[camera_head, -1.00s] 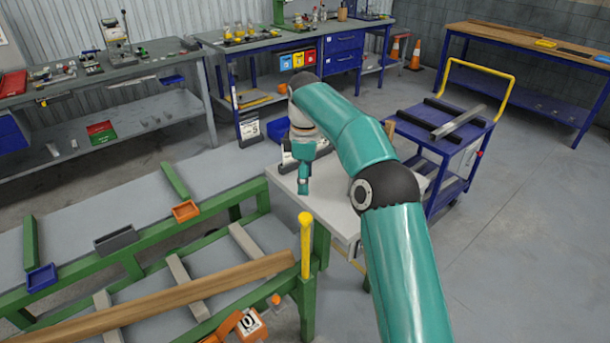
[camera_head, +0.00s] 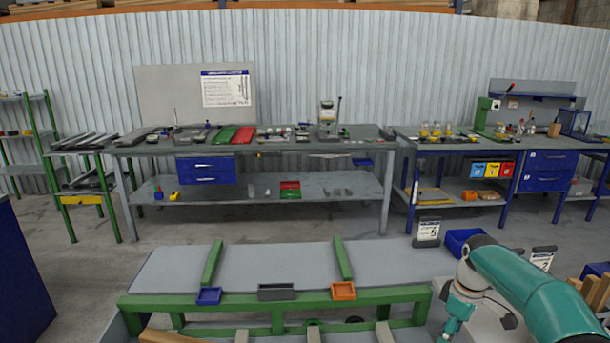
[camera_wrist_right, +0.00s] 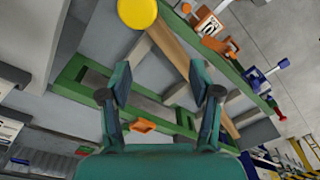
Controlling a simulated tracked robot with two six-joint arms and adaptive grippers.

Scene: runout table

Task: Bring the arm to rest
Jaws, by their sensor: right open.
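My right arm, teal, comes in at the lower right of the head view. Its gripper (camera_head: 450,335) points down there, beside the right end of the green runout table (camera_head: 365,297), partly cut off by the lower edge. In the right wrist view the gripper (camera_wrist_right: 158,82) has its two fingers wide apart with nothing between them. My left gripper is not in view.
A long workbench (camera_head: 290,146) lies behind. A blue bin (camera_head: 464,240) is on the floor near my arm. A yellow post top (camera_wrist_right: 137,12) shows in the wrist view.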

